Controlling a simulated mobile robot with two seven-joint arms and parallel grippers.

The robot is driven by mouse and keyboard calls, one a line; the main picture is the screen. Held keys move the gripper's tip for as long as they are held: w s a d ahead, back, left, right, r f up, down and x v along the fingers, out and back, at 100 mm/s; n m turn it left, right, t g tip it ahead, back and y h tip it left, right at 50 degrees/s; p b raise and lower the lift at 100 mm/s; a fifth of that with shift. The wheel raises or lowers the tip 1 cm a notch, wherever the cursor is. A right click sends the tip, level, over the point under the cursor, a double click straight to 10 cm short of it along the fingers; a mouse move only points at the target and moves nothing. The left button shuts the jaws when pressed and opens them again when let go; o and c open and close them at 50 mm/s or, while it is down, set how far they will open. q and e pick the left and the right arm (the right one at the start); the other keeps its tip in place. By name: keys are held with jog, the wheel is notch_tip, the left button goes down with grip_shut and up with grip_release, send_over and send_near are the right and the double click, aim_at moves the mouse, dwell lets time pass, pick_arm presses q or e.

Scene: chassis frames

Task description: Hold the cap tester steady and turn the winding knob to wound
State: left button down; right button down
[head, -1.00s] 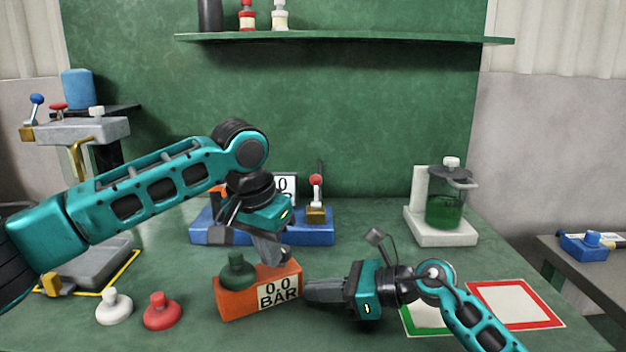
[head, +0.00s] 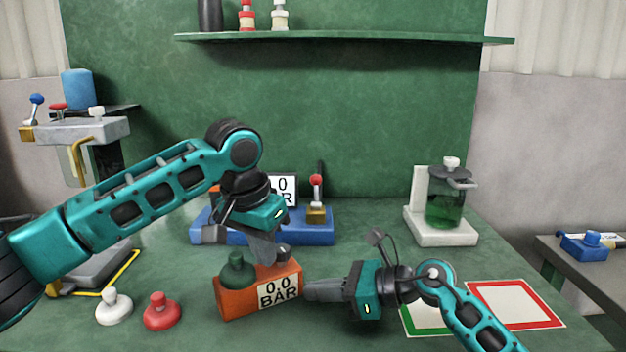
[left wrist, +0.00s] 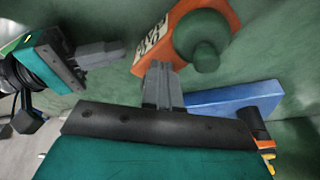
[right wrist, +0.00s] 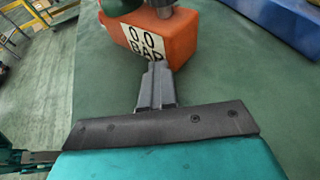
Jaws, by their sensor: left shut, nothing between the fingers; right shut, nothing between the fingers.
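The cap tester is an orange box (head: 236,301) with a "0.0 BAR" plate on its front and a dark green cap (head: 237,271) on top at the left. A small grey knob (head: 284,251) shows on its top right. My left gripper (head: 268,261) is shut and empty, pointing down just left of the knob; I cannot tell if it touches. In the left wrist view the fingers hide the knob. My right gripper (head: 307,291) is shut and empty, its tips at the tester's right end, touching or nearly so, as the right wrist view (right wrist: 157,68) also shows.
A white cap (head: 114,309) and a red cap (head: 161,313) stand left of the tester. A blue base (head: 310,235) with a lever is behind it. A jar stand (head: 430,238) and red-framed mat (head: 530,320) are to the right.

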pick_arm(q)
jog(key=shift+s+a+r, duration=0.15)
jog(key=shift+a, duration=0.05)
jog(key=shift+w+d+v, duration=0.1)
jog(key=shift+w+v, duration=0.1)
jog(key=shift+v, duration=0.7)
jog(key=shift+w+d+v, duration=0.1)
jog(key=shift+w+v, duration=0.1)
jog(key=shift+v, duration=0.75)
jog(key=shift+w+d+v, duration=0.15)
jog(key=shift+v, duration=0.75)
jog(key=shift+r, duration=0.2)
jog(key=f, duration=0.2)
jog(key=d+f, duration=0.1)
jog(key=f, duration=0.1)
jog(key=d+f, duration=0.1)
jog(key=f, duration=0.1)
jog(key=shift+s, duration=0.1)
jog(key=shift+f, duration=0.15)
jog(key=shift+w+d, duration=0.1)
jog(key=shift+w, duration=0.6)
